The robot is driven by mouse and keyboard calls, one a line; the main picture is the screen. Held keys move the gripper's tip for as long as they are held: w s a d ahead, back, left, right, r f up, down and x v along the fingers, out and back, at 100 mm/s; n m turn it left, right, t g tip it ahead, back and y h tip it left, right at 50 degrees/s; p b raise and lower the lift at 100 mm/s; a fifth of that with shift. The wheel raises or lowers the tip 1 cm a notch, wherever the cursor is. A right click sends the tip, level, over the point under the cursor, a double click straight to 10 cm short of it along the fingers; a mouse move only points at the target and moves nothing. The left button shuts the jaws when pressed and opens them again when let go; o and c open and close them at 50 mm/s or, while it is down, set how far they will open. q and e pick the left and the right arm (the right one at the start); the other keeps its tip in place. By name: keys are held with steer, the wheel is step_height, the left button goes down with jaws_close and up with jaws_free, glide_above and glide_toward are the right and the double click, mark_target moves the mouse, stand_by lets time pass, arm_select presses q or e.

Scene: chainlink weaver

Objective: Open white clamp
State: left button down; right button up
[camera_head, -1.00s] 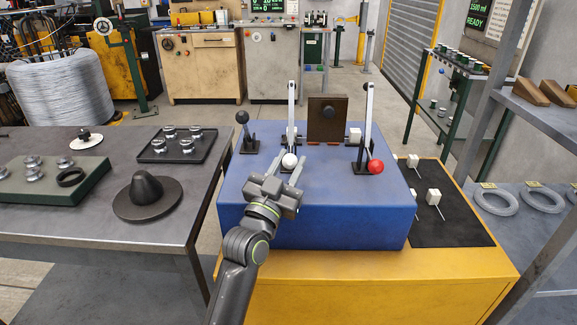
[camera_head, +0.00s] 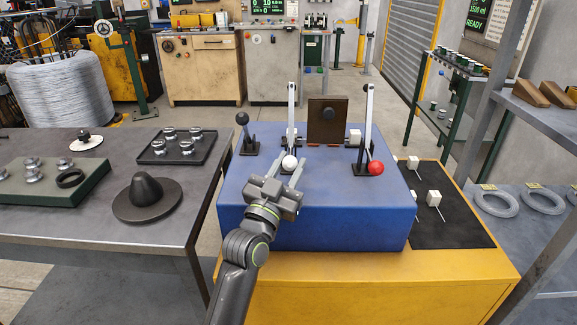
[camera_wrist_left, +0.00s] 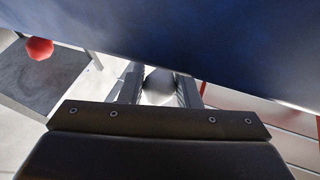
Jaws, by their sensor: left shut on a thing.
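The white clamp on the blue block (camera_head: 350,220) has an upright pale lever (camera_head: 291,105) and a white ball knob (camera_head: 289,162) low at its front. My left gripper (camera_head: 290,168) is shut on the white knob, with a finger on each side. The white knob also shows between the fingers in the left wrist view (camera_wrist_left: 159,85), partly hidden by them. A similar clamp with a red knob (camera_head: 376,168) stands to the right; the red knob shows at the upper left of the left wrist view (camera_wrist_left: 39,48). My right gripper is not in view.
A small black-knobbed lever (camera_head: 242,118) stands at the left. A black mat (camera_head: 450,225) with white-headed pieces lies right of the blue block. The blue top's front right is clear.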

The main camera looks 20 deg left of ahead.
arm_select(q)
steer(key=shift+f, duration=0.25)
stand_by(0.6)
steer(key=c, duration=1.3)
jaws_free()
steer(key=shift+w, duration=0.1)
steer(key=shift+c, duration=0.2)
steer(key=shift+o, duration=1.2)
steer(key=shift+w+d, duration=0.1)
steer(key=shift+w, duration=0.05)
steer(key=shift+r, duration=0.1)
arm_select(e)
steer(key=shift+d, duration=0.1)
arm_select(q)
steer(key=shift+s+f, duration=0.3)
steer(key=shift+s, duration=0.2)
steer(key=b+v, duration=0.7)
steer(key=v, duration=0.9)
steer(key=shift+s, duration=0.25)
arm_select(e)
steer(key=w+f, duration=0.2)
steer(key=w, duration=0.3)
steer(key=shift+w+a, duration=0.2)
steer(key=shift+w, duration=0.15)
